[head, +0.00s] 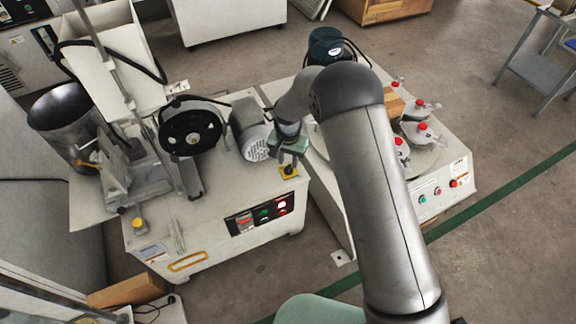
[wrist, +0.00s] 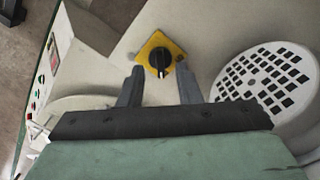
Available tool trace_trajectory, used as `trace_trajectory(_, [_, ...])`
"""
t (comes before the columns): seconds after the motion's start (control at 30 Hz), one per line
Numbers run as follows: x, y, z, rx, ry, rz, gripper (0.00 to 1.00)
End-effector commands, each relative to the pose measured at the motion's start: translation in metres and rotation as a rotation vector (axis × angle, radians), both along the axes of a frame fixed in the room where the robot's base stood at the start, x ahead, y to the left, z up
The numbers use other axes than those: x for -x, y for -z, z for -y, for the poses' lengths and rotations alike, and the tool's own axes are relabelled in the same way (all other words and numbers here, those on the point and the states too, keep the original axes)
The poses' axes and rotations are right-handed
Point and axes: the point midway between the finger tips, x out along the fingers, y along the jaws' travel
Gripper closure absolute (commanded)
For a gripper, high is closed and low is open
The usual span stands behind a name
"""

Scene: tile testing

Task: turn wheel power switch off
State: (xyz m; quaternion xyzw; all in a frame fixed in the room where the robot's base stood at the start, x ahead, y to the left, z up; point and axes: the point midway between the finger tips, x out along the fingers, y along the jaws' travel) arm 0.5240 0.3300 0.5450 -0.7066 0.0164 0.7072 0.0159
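The power switch is a black rotary knob (wrist: 160,59) on a square yellow plate (wrist: 174,46). In the head view the yellow plate (head: 289,173) lies on the top right corner of the white wheel machine (head: 205,225). My gripper (wrist: 160,72) is open and empty, with one fingertip on each side of the knob's lower end in the wrist view. In the head view my gripper (head: 290,162) is just above the plate. I cannot tell whether the fingers touch the knob.
A grey motor (head: 250,130) with a white vented cover (wrist: 268,82) sits close beside the switch. A control panel (head: 260,214) with lit red and green lights is on the machine's front. A second machine (head: 440,193) with red-knobbed fixtures stands at right.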

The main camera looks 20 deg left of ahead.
Motion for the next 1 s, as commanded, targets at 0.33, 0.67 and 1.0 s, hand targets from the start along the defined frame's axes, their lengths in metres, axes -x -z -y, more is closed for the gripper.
trace_trajectory(0.33, [0.000,0.030,0.000,-0.001,0.000,0.001,0.69])
trace_trajectory(0.67, [0.000,0.030,0.000,-0.001,0.000,0.001,0.94])
trace_trajectory(1.0, [0.000,0.030,0.000,-0.001,-0.012,0.001,1.00])
